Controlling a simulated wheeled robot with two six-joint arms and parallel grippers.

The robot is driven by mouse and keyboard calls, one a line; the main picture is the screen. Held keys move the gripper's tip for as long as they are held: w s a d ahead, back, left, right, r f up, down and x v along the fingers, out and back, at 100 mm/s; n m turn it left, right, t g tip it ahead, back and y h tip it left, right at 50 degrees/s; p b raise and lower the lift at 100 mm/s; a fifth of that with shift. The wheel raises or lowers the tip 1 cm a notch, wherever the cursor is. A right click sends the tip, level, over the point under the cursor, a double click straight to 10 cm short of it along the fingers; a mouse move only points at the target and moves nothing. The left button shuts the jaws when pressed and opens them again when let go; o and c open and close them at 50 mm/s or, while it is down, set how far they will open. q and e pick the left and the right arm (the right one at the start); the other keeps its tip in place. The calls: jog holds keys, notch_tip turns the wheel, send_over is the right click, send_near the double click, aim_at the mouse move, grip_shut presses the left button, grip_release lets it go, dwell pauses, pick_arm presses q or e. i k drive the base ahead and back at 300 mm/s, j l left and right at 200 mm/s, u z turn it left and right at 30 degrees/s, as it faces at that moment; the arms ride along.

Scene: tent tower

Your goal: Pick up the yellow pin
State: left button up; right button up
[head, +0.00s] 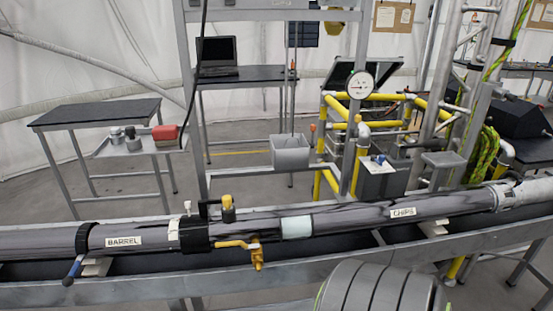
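A small yellow piece with a dark lower part, which looks like the yellow pin (228,207), stands upright at a black clamp on the long grey tube (345,219). Just below it, a yellow lever handle (238,244) sticks out from the front of the black collar (194,236), with a yellow fitting (258,257) hanging at its right end. I cannot tell for certain which of these yellow parts is the pin. Neither of my grippers shows in the head view.
The tube lies along a metal trough (170,291) across the front, with labels reading BARREL and CHIPS. A blue-tipped lever (73,270) hangs at left. Behind stand a metal upright (188,100), a grey box (291,151), yellow pipes (333,185) and a round gauge (360,85).

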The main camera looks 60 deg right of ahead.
aim_at(227, 203)
jog(key=z, duration=1.7)
jog(key=l, duration=0.1)
